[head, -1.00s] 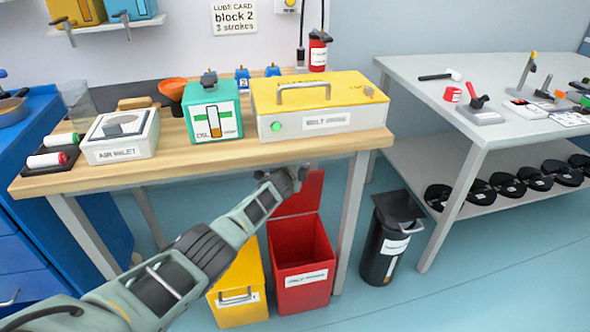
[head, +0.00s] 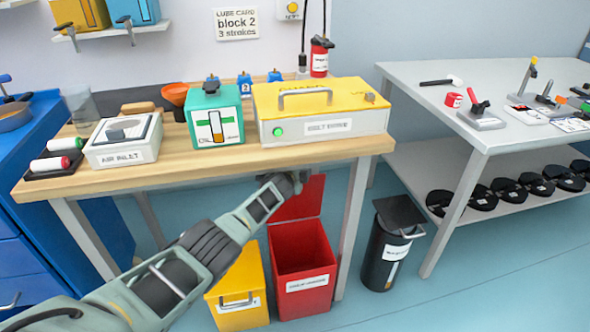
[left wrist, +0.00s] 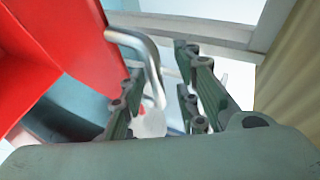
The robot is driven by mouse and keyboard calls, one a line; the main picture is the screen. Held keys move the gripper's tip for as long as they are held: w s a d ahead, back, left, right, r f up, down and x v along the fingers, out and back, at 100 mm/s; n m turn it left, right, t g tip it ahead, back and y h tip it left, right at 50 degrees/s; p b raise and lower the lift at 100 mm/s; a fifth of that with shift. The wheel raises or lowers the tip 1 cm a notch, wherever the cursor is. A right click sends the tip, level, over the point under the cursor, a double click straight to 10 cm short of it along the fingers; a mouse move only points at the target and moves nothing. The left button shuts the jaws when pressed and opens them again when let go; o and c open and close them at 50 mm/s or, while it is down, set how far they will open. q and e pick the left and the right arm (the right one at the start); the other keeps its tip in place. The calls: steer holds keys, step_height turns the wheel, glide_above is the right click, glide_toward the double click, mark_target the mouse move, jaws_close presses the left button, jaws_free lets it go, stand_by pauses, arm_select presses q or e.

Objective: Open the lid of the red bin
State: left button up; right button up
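The red bin (head: 302,262) stands on the floor under the wooden bench. Its lid (head: 308,198) is raised upright at the back, and the bin's mouth shows open. My left gripper (head: 291,183) is at the upper left of the lid, under the bench's front edge; its fingers are hard to make out there. In the left wrist view the fingers (left wrist: 160,102) are apart. A bent silver handle (left wrist: 146,58) beside the red lid (left wrist: 65,35) reaches toward the gap between them, and I cannot tell whether they touch it. My right gripper is not in view.
A yellow bin (head: 240,285) stands left of the red one, and a black bin (head: 390,245) to the right beyond a bench leg (head: 351,225). The bench top (head: 190,165) is just above my gripper. The floor in front is clear.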

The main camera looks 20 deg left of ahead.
arm_select(q)
steer(key=shift+f, duration=0.1)
steer(key=shift+s, duration=0.1)
steer(key=v, duration=1.1)
steer(key=shift+s, duration=0.35)
steer(key=shift+d, duration=0.1)
stand_by(0.3)
